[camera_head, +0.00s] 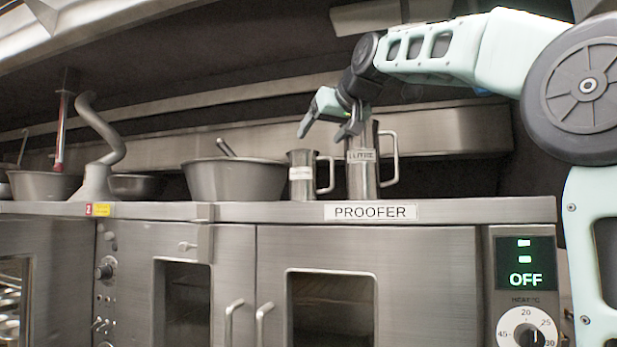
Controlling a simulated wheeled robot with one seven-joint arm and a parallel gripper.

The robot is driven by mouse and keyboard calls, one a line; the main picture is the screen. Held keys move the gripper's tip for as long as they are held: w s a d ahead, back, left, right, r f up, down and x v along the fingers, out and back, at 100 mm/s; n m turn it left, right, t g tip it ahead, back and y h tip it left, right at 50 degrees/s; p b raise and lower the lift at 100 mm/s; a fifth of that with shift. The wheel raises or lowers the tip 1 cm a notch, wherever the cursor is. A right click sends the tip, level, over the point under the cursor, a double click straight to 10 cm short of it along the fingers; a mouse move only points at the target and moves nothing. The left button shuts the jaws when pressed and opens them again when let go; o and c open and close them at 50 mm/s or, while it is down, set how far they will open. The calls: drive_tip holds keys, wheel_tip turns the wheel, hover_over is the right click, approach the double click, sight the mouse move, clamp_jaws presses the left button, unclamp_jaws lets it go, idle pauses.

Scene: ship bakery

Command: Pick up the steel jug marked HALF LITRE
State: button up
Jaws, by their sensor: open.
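Two steel jugs with side handles stand upright on the top of the proofer. The smaller jug (302,182) is on the left, with a white label too small to read surely; its handle points right. The taller jug (362,180) stands just right of it, its label partly legible as "LITRE". My gripper (323,134) is open and empty, fingers pointing down. In the picture it is above the smaller jug, with its right finger overlapping the upper left of the taller jug. I cannot tell whether that finger touches the taller jug.
A large steel bowl (235,182) with a utensil in it stands left of the smaller jug. Further left are a grey curved hook (103,140) and more bowls. The proofer top (470,210) is clear right of the taller jug. A steel ledge runs behind.

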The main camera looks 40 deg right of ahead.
sight(303, 163)
drive_tip(key=p+x, duration=0.2)
drive_tip(key=x, duration=0.5)
drive_tip(key=shift+w, duration=0.25)
drive_tip(key=shift+f, duration=0.1)
drive_tip(key=shift+c, duration=0.4)
drive_tip(key=c, duration=1)
